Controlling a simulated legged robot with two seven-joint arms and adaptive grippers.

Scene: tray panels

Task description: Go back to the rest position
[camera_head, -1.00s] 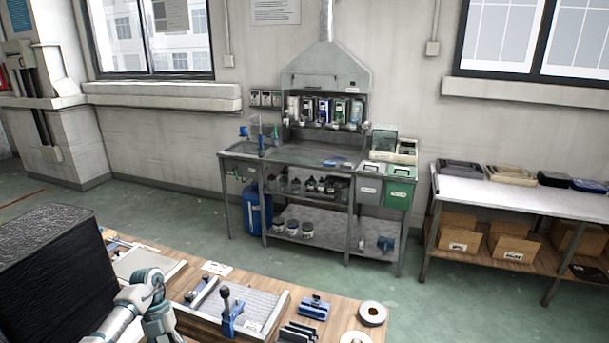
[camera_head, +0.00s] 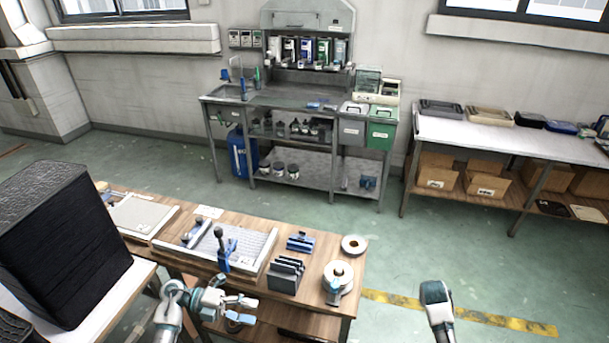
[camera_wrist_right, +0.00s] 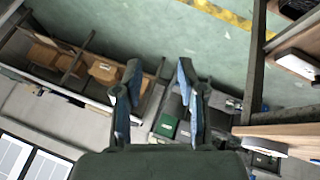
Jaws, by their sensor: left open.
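My left gripper (camera_head: 246,311) is in the lower left of the head view, in front of the near workbench's edge. Its fingers are apart with nothing between them. My right arm (camera_head: 437,303) shows at the lower right of the head view over open floor, and its fingers cannot be made out there. In the right wrist view my right gripper (camera_wrist_right: 159,68) has its two blue-padded fingers apart, and nothing is between them.
The near wooden workbench (camera_head: 330,258) holds a tray panel (camera_head: 250,245), a black slotted block (camera_head: 286,275) and a roll (camera_head: 338,275). A black box (camera_head: 65,240) stands at left. A sink station (camera_head: 300,98) and side table (camera_head: 500,135) stand behind. Green floor is clear at right.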

